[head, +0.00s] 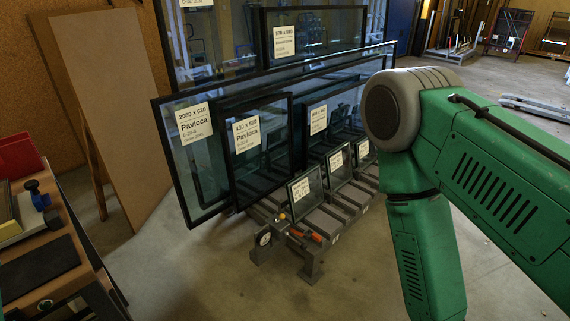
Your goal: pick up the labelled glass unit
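Several dark-framed glass units with white labels lean on a rack; I cannot tell which one the task means. A tall unit (202,163) labelled "Pavloca" stands at the rack's left end. A smaller "Pavloca" unit (262,165) stands in front and to its right. Small labelled units (308,194) stand lower on the rack's front, one behind another. Larger labelled panes (320,42) rise behind. Neither gripper is in view. My green right arm comes in from the right, bends, and runs down out of the bottom edge, covering the rack's right side.
The rack's low base (313,265) has orange parts at its front. A workbench (60,250) with tools stands at the left. A brown board (108,75) leans behind it. Bare floor (190,285) lies between bench and rack. Metal profiles (538,107) lie at the far right.

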